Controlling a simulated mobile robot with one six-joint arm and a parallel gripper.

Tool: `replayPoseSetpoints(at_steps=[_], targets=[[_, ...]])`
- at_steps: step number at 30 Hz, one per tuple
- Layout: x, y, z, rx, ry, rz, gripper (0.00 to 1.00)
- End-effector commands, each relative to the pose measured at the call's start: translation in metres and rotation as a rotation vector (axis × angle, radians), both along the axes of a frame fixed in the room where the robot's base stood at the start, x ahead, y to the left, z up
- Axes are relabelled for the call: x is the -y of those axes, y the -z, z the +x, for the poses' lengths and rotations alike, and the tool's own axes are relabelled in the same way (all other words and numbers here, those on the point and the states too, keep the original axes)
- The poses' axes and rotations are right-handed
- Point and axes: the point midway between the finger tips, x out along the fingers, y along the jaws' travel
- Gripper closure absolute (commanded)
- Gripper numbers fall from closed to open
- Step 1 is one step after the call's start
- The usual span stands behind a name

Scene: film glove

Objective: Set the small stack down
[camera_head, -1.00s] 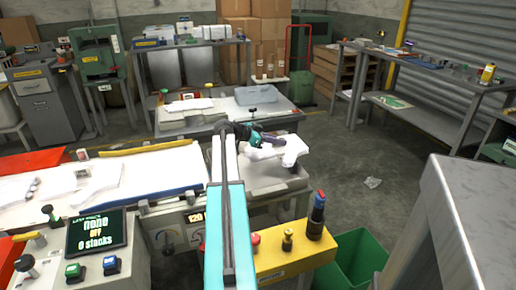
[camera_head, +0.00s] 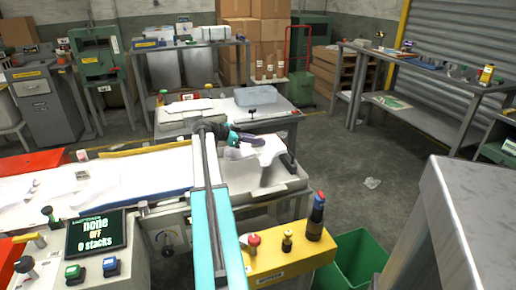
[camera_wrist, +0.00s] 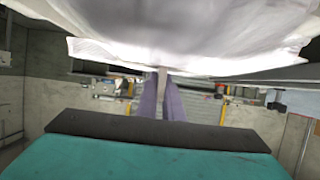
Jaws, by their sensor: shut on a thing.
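The small stack (camera_head: 270,151) is a white, limp, sheet-like bundle over the right end of the machine table. My gripper (camera_head: 258,141) is shut on it at its left side in the head view. In the wrist view the stack (camera_wrist: 190,40) fills the top as white, drooping layers. The purple fingers of my gripper (camera_wrist: 162,88) reach its edge there. The head view does not clearly show whether the stack's underside touches the grey surface (camera_head: 262,184) below. The fingertips are partly hidden by the sheets.
A bench behind holds a translucent bin (camera_head: 256,95). A yellow box with knobs (camera_head: 290,258) and a green bin (camera_head: 355,262) stand in front. White sheets lie on the belt (camera_head: 150,170) at left.

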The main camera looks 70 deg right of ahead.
Motion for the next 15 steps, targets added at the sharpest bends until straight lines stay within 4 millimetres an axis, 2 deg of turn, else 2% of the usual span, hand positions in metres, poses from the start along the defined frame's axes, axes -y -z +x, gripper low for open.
replayPoseSetpoints(at_steps=[9,15], targets=[[0.0,0.03,0.0,-0.001,0.0,0.001,1.0],[0.0,0.034,0.0,-0.001,-0.001,-0.001,1.0]])
